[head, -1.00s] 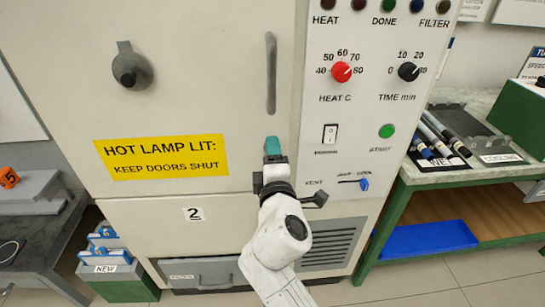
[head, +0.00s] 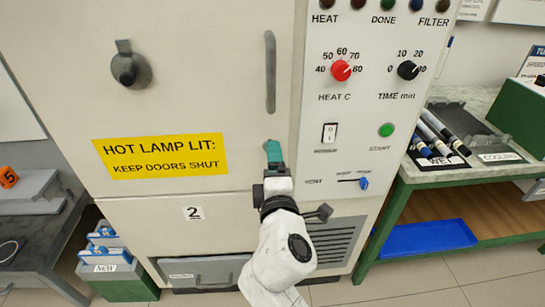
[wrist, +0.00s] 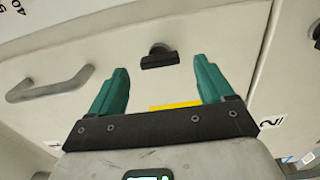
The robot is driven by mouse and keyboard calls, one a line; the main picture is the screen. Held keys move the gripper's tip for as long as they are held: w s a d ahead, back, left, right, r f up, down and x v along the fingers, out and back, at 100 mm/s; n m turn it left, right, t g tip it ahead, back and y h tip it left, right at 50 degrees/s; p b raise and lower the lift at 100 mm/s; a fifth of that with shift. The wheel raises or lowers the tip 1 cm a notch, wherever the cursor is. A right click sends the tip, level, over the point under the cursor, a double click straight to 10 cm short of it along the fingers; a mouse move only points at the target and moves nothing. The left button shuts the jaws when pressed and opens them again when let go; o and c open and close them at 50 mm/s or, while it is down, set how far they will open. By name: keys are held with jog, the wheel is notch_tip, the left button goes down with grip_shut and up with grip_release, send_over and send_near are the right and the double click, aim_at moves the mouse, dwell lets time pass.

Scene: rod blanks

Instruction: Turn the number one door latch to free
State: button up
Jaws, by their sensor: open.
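A dark round latch (head: 131,68) sits on the upper cream door (head: 205,90), at upper left in the head view. Its tab points up in that view. In the wrist view the latch (wrist: 159,56) appears ahead, beyond and between the fingertips, with clear space around it. My gripper (head: 273,151) has teal fingers and is in front of the door's lower right part, right of the yellow sign and well below and right of the latch. In the wrist view my gripper (wrist: 160,80) is open and empty.
A vertical grey handle (head: 270,72) is on the upper door above my gripper. A yellow hot lamp sign (head: 161,156) lies left. The control panel (head: 375,110) with knobs and switches is right. A lower door labelled 2 (head: 193,213) is below. A green-legged bench (head: 400,205) stands right.

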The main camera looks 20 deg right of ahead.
jog(key=v, duration=0.7)
dwell(0.3)
jog(key=s+d+f+m+g+p, duration=0.4)
jog(key=s+d+f+m+g, duration=0.45)
jog(key=d+f, duration=0.25)
jog(key=s+f+m+g+y+p, duration=0.1)
jog(key=s+f+m+g+y, duration=0.1)
jog(key=s, duration=0.8)
jog(key=s+f+m+g+y+p, duration=0.1)
jog(key=s+f+m+g+y, duration=0.2)
jog(key=s, duration=0.7)
notch_tip(320, 180, down, 4)
jog(key=m+g, duration=0.1)
jog(key=g, duration=0.1)
jog(key=shift+g+p, duration=0.35)
jog(key=shift+w+a+r, duration=0.1)
jog(key=shift+r, duration=0.05)
jog(key=shift+c, duration=0.3)
